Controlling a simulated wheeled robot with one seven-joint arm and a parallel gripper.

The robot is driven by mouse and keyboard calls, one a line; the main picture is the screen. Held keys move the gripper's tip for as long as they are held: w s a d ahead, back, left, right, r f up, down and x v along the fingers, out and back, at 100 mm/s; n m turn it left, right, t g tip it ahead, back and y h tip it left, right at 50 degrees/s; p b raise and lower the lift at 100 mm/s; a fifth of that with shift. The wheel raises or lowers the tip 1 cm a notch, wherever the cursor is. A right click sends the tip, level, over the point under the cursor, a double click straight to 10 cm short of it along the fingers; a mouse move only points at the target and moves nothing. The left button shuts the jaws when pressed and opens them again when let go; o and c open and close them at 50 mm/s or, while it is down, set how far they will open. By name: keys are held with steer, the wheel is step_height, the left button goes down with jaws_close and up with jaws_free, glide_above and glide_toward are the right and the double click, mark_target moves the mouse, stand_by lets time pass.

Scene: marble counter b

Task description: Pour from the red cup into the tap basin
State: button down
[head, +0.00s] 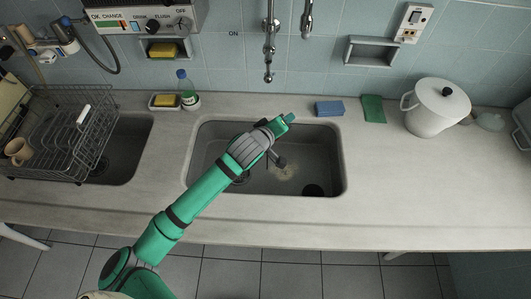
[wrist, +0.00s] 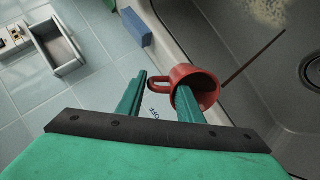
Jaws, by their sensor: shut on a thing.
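The red cup (wrist: 208,76) is in the wrist view, its handle (wrist: 158,84) toward the left. My gripper (wrist: 161,80) is shut on the cup, one finger at the cup's mouth and the other beyond the handle. A thin dark reddish line (wrist: 252,56) runs from the cup's rim to the upper right; I cannot tell if it is liquid or a rod. In the head view my gripper (head: 287,120) is over the back of the tap basin (head: 325,150), and the cup cannot be made out. The cup's exact tilt is unclear.
The tap (head: 268,60) hangs behind the basin. A blue sponge (head: 329,108), a green pad (head: 373,109) and a white pot (head: 435,107) stand to the right. A bottle (head: 188,92) and a dish rack (head: 62,140) are left. The front counter is clear.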

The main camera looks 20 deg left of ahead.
steer(key=shift+s+a+r+t, duration=0.1)
steer(key=shift+s+r+t, duration=0.2)
steer(key=shift+t, duration=0.3)
stand_by(0.3)
steer(key=shift+s+h, duration=0.25)
steer(key=shift+h, duration=0.05)
steer(key=shift+s+a+t, duration=0.15)
steer(key=shift+s+t, duration=0.05)
steer(key=shift+t, duration=0.1)
steer(key=shift+s+a+r+t, duration=0.15)
steer(key=shift+s+r+t, duration=0.1)
steer(key=shift+s+t, duration=0.55)
stand_by(0.4)
steer(key=shift+w+d+f+g, duration=0.15)
steer(key=shift+w+g, duration=0.4)
steer(key=shift+w, duration=0.05)
steer(key=shift+w+d+f+g, duration=0.15)
steer(key=shift+w+g, duration=0.4)
steer(key=shift+w, duration=0.05)
